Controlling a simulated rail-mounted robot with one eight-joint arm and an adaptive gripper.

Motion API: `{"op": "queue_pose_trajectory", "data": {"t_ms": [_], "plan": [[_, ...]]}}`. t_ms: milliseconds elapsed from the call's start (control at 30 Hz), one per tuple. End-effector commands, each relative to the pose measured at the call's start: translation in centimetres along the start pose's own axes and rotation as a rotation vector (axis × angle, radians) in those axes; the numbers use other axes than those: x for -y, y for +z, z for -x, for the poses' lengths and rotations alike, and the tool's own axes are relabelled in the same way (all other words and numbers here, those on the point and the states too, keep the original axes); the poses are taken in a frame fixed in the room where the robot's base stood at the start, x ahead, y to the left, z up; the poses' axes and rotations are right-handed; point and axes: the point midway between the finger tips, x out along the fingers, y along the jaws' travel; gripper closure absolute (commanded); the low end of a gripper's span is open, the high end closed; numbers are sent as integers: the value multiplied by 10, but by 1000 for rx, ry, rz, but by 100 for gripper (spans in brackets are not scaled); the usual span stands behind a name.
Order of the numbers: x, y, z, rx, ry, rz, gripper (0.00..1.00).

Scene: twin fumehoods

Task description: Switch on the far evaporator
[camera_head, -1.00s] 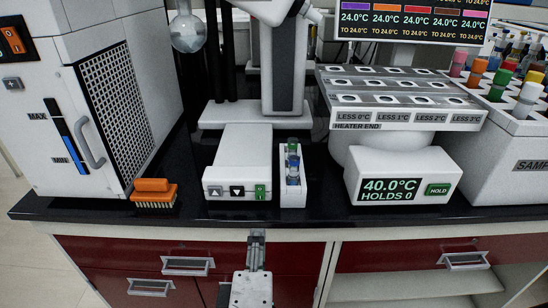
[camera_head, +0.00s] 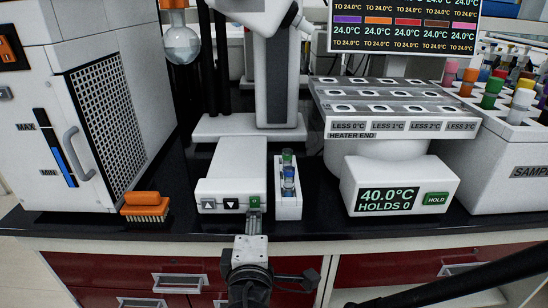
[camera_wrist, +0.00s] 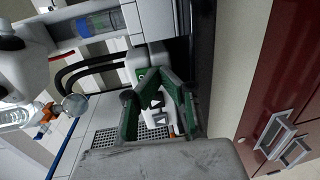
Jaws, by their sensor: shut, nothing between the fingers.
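A white evaporator stands on the black bench with a low control box (camera_head: 232,180) in front of its column. The box's front face carries two arrow buttons (camera_head: 231,205) and a small green switch (camera_head: 255,202) at its right end. My gripper (camera_head: 253,218) is shut and empty, its tips at or just in front of the green switch; I cannot tell whether they touch it. In the wrist view, the green-sided fingers (camera_wrist: 154,80) converge over the box front, with an arrow button (camera_wrist: 160,121) visible between them. The fingertips partly hide the switch.
A narrow white holder with vials (camera_head: 288,203) stands close to the right of the box. An orange brush (camera_head: 146,208) lies to the left, beside a white cabinet (camera_head: 100,120). A heater unit (camera_head: 400,185) stands further right. A round flask (camera_head: 181,43) hangs above left.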

Motion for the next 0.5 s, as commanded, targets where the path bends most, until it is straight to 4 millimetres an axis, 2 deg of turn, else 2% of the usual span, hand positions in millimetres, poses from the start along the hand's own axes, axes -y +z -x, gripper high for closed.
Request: {"op": "queue_pose_trajectory", "data": {"t_ms": [500], "plan": [[2, 0, -6, 0, 0, 0, 100]]}}
